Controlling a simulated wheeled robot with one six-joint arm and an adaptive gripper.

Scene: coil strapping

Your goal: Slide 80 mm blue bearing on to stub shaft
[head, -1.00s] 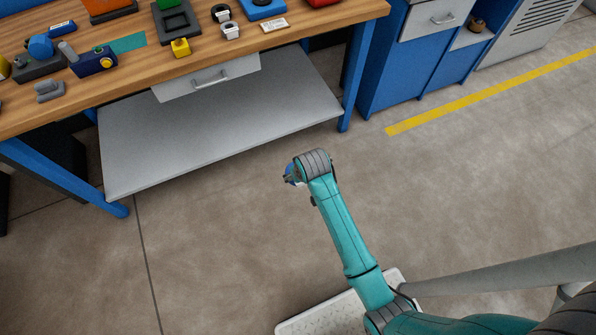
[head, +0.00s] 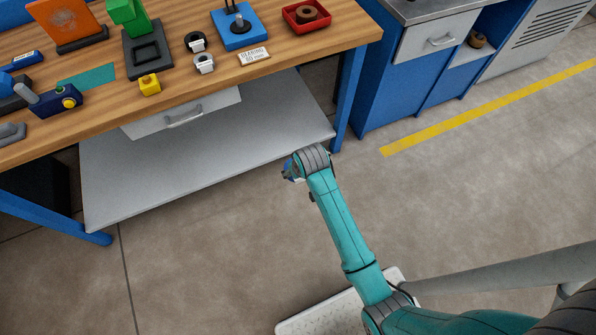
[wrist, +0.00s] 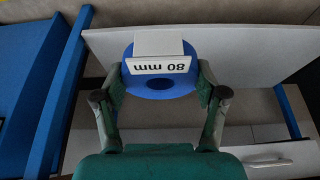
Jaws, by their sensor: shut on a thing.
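The blue bearing (wrist: 160,82) is a ring with a dark central hole and a white "80 mm" label, upside down in the wrist view. My gripper (wrist: 160,97) is shut on it, one finger at each side. In the head view my gripper (head: 291,170) and a bit of blue show at the arm's end, in front of the workbench and apart from it. A blue base with an upright dark post (head: 239,22) stands on the bench behind a "BEARING 80 mm" plate (head: 254,57); it looks like the stub shaft, but I cannot be sure.
The wooden workbench (head: 215,92) has a grey lower shelf (head: 215,165). Two labelled rings (head: 204,63), a yellow block (head: 150,85) and a red tray (head: 318,20) are on top. Blue cabinets (head: 395,75) stand at right. Open floor lies around my arm.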

